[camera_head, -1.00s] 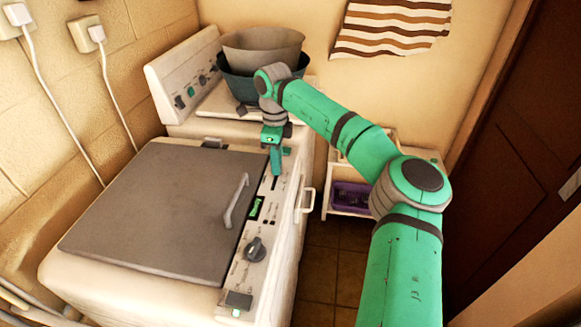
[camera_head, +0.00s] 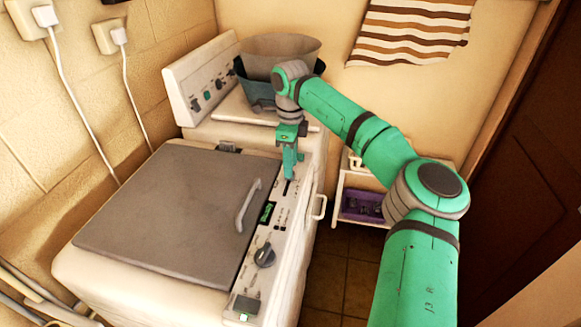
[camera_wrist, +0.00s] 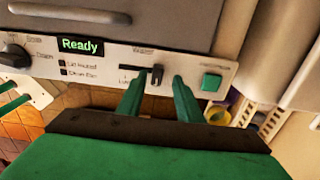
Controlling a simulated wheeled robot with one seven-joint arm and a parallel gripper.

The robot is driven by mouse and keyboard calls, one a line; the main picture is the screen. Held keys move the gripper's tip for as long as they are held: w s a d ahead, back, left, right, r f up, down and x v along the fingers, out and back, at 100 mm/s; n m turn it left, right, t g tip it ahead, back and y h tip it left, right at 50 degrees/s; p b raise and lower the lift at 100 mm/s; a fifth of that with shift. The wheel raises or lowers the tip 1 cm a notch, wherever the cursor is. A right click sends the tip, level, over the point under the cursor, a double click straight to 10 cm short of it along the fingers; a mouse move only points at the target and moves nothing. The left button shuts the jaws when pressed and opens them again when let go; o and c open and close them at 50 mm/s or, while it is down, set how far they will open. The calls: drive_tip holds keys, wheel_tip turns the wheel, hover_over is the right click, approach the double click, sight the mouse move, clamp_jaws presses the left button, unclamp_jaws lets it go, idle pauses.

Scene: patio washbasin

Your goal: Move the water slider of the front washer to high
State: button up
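The front washer (camera_head: 98,262) is cream with a grey lid and a control panel along its right edge. In the wrist view, the water slider (camera_wrist: 156,76) is a small dark knob in a short horizontal slot, under a small blurred label. The knob appears near the right part of the slot, though a finger partly covers the left part. My gripper (camera_wrist: 158,78) is open, with one green fingertip on each side of the knob. I cannot tell whether either finger touches it. In the head view my gripper (camera_head: 290,176) points down at the far part of the panel, hiding the slider.
The panel also has a dark knob (camera_head: 265,255), a green "Ready" display (camera_wrist: 82,45) and a green button (camera_wrist: 212,82). A grey lid handle (camera_head: 249,205) stands left of the panel. Behind is a second washer (camera_head: 198,85) with basins (camera_head: 282,50). A shelf holds a purple bin (camera_head: 362,206).

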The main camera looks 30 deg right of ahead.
wheel_tip(320, 180, up, 9)
idle(0.3)
